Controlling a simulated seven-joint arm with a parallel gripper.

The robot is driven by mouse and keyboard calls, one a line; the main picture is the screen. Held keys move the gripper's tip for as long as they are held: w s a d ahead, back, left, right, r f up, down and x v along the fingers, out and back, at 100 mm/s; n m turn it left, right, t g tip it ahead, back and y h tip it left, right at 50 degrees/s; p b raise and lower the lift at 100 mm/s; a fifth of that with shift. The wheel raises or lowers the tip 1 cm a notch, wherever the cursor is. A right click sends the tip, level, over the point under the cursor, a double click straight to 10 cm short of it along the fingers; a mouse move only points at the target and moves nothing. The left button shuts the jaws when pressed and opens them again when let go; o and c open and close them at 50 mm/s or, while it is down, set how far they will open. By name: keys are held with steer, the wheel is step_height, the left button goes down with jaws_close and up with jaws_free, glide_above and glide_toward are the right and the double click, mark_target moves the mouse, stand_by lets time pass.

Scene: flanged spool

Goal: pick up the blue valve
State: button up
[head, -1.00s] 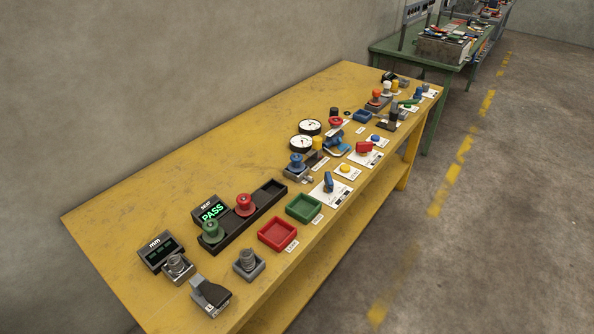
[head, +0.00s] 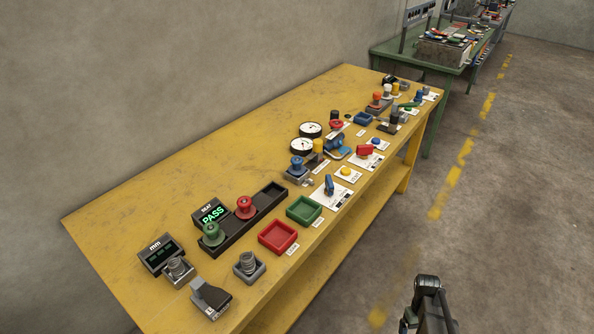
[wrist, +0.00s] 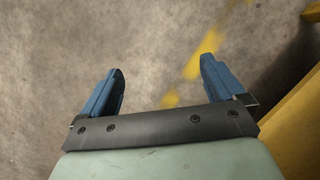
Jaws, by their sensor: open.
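A blue flanged spool-shaped piece (head: 298,164), which best fits the blue valve, stands upright on a small grey base in the middle of the yellow table. Similar green (head: 211,234) and red (head: 245,207) pieces stand in a long black rack nearer the camera. My gripper (wrist: 162,65) is open and empty in the wrist view, its two blue fingers wide apart above bare floor. No blue valve shows in the wrist view. In the head view a dark part of my arm shows at the bottom right, beyond the table's right edge.
The yellow table (head: 150,205) also holds red (head: 278,251) and green (head: 304,224) trays, two round gauges, a blue lever switch (head: 328,186) and another blue device (head: 336,147). Its back left is clear. The table edge (wrist: 295,120) shows at the right in the wrist view.

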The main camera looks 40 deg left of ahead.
steer(key=w+a+r+n+t, duration=0.2)
steer(key=w+a+r+n, duration=0.2)
steer(key=w+a+r, duration=0.8)
steer(key=w+a+r+n+t, duration=0.1)
steer(key=a+r, duration=0.7)
steer(key=w+a+r+n+t, duration=0.1)
steer(key=a+r+n, duration=0.1)
steer(key=a+r, duration=0.6)
steer(key=w+a+r+n+t, duration=0.1)
steer(key=a+r+n+t, duration=0.1)
steer(key=a+r, duration=0.7)
steer(key=shift+w+a+y, duration=0.15)
steer(key=shift+a+y, duration=0.25)
steer(key=shift+a, duration=0.1)
steer(key=s+a+r+n, duration=0.1)
steer(key=a+r, duration=0.7)
steer(key=a, duration=0.1)
step_height(320, 180, up, 3)
steer(key=m+g+y, duration=0.2)
steer(key=m+g, duration=0.1)
glide_above(297, 159)
steer(key=f, duration=0.8)
steer(key=shift+w+a+f, duration=0.1)
steer(key=shift+w+a, duration=0.15)
steer(key=shift+w, duration=0.05)
steer(key=shift+s+d+f, duration=0.15)
steer(key=shift+f, duration=1.15)
steer(key=shift+s+d+f, duration=0.1)
steer(key=shift+f, duration=1.2)
